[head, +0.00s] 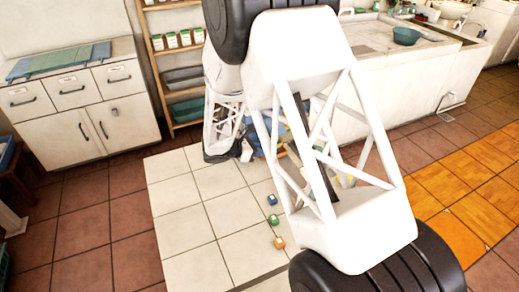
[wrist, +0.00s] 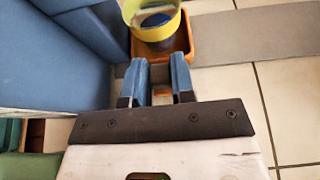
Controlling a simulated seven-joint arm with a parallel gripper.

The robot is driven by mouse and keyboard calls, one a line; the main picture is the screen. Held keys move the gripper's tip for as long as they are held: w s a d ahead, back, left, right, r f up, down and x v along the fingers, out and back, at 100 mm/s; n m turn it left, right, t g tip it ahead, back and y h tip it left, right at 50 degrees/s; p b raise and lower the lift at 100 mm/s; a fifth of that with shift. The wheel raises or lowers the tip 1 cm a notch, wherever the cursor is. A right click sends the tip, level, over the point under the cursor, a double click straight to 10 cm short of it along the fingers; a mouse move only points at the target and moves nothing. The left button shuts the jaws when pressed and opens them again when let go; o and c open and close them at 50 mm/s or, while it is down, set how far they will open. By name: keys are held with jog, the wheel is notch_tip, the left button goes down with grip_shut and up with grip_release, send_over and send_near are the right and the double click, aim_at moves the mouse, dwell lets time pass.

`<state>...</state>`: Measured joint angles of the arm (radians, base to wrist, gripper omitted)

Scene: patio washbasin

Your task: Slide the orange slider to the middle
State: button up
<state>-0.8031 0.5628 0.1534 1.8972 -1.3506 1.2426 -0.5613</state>
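In the wrist view, my gripper (wrist: 159,62) has its two blue fingers apart, with nothing clearly held between them. An orange open-topped piece (wrist: 184,44) lies just beyond the fingertips, with a yellow round container (wrist: 172,30) in it. I cannot tell which orange thing is the slider. My arm crosses the head view and hides most of the gripper area.
A large blue surface (wrist: 60,55) stands close on the left in the wrist view. A white cabinet (head: 85,115) and a shelf rack (head: 172,70) stand at the back left. A basin counter (head: 400,80) is at the back right. Pale tiles (head: 190,215) at left are clear.

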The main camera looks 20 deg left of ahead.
grip_shut()
jog(key=shift+s+d, duration=3.85)
jog(key=shift+d, duration=0.05)
jog(key=o, duration=0.8)
grip_release()
jog(key=shift+c, duration=0.2)
jog(key=shift+s+a, duration=0.1)
jog(key=shift+v, duration=3.8)
jog(key=shift+r, duration=0.1)
